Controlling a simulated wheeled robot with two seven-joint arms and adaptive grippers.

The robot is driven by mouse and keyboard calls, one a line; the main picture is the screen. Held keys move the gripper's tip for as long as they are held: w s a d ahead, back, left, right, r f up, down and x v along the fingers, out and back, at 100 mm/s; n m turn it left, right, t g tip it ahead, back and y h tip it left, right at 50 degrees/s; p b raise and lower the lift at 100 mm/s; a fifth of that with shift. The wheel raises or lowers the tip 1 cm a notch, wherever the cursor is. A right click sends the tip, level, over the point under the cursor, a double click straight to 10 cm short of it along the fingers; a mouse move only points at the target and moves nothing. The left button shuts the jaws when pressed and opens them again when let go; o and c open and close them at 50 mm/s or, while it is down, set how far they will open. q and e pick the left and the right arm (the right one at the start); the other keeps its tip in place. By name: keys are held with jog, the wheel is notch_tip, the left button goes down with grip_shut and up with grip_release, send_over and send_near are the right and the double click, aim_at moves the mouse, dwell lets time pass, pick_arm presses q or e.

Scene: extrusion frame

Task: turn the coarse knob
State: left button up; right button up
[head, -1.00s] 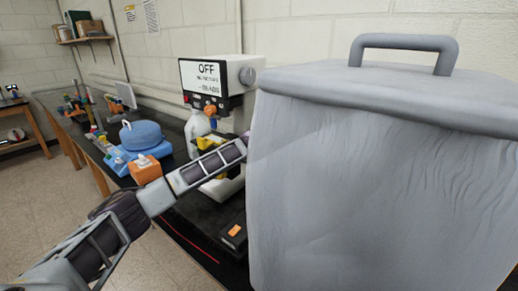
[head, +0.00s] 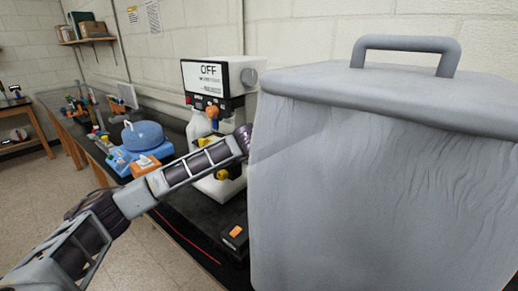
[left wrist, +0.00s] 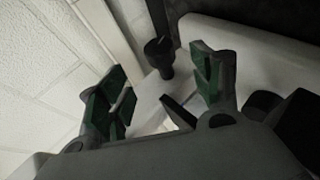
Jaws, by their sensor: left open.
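A white instrument (head: 232,80) with a screen reading "OFF" stands on the black bench against the wall. A grey round part shows on its right side. In the left wrist view, a dark knob-like piece (left wrist: 158,55) sticks out from a pale surface; I cannot tell whether it is the coarse knob. My left gripper (left wrist: 160,98) is open, its green-padded fingers apart with nothing between the tips. The dark piece appears beyond the gap, apart from the fingers. In the head view the left gripper is hidden behind the large grey container. My right gripper is out of view.
The large lidded grey container (head: 380,180) fills the right side and blocks the view beyond it. A blue rounded device (head: 145,138) and an orange box (head: 144,165) stand left of the instrument. A small dark box (head: 235,237) lies near the bench's front.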

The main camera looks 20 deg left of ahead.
pick_arm(q)
jog(key=shift+v, duration=1.45)
jog(key=shift+c, duration=0.5)
dwell(0.6)
